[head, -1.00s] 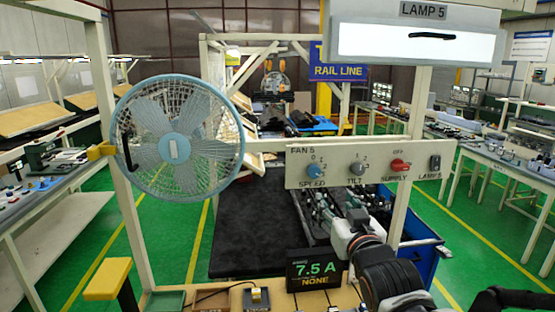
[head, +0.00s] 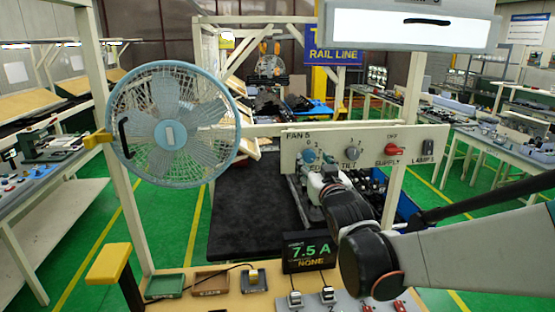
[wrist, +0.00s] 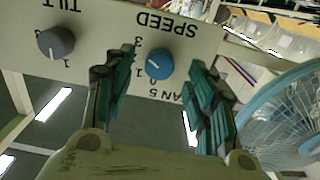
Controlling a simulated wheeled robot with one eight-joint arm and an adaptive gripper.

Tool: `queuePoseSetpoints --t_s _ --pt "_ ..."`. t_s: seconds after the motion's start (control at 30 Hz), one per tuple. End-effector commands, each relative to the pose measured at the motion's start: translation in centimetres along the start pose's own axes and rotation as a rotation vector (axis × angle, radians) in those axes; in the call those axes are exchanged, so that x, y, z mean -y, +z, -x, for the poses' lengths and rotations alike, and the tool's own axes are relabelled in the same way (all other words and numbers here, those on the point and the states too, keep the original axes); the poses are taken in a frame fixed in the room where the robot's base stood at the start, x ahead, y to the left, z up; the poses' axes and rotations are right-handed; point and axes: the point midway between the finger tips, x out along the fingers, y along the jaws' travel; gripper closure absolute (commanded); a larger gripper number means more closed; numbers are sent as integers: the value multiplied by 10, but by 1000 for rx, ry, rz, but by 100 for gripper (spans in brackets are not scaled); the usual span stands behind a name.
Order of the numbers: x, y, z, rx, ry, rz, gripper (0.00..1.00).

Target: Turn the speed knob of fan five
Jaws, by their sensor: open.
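The blue speed knob (head: 309,157) sits at the left end of the white panel marked FAN 5 (head: 361,136). In the wrist view the knob (wrist: 159,66) shows upside down under the SPEED label, with a white pointer mark and numbers around it. My gripper (wrist: 160,95) is open, with one green-padded finger on either side of the knob in the picture. I cannot tell whether the fingertips reach past its face. In the head view my arm comes up from the lower right to the panel and covers part of the SPEED label. The blue fan (head: 172,125) hangs at the left.
The grey tilt knob (head: 352,153), red supply knob (head: 393,150) and lamp switch (head: 428,147) are on the same panel. A display (head: 309,251) reads 7.5 A and NONE. Small trays (head: 210,282) lie on the bench below.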

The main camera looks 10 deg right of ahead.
Motion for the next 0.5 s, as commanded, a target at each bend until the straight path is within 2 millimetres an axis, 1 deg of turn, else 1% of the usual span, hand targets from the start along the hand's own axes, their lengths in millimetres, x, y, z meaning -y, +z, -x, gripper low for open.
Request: queuePoseSetpoints --t_s 0.03,0.2,0.33,0.5 --pt "0 0 -8 0 0 0 49" --pt "0 0 -25 0 0 -1 49" --pt "0 0 -31 0 0 -1 49" --pt "0 0 -33 0 0 -1 49"
